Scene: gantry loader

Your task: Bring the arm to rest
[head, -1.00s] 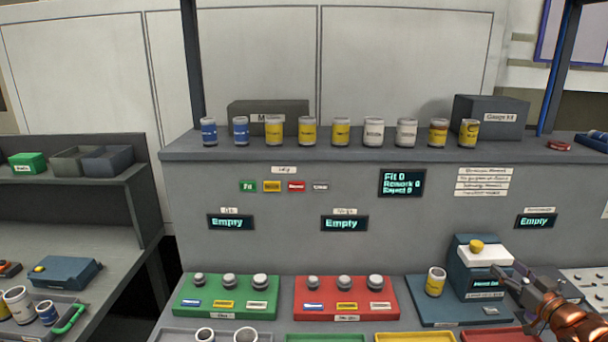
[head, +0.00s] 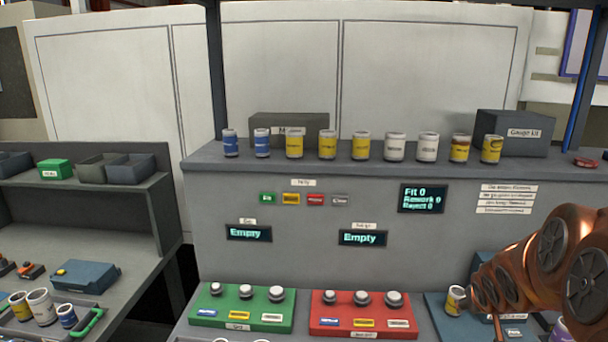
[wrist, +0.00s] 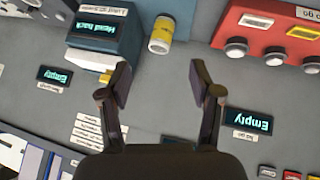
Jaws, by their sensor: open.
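My arm (head: 545,265) reaches in at the right of the head view, in front of the bench. In that view my gripper itself cannot be made out. In the wrist view my gripper (wrist: 160,85) is open, with nothing between its two dark fingers. That view looks at the bench upside down. A yellow-and-white can (wrist: 162,35) stands beyond the fingertips, apart from them, beside the blue device (wrist: 103,35). In the head view the can (head: 454,300) is partly covered by my arm, and the device is mostly hidden behind it.
A row of several cans (head: 361,146) stands on the upper shelf (head: 260,168). A green panel (head: 242,312) and a red panel (head: 365,322) with knobs sit on the bench. A side bench at left holds a tray with cans (head: 40,303) and a blue box (head: 85,275).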

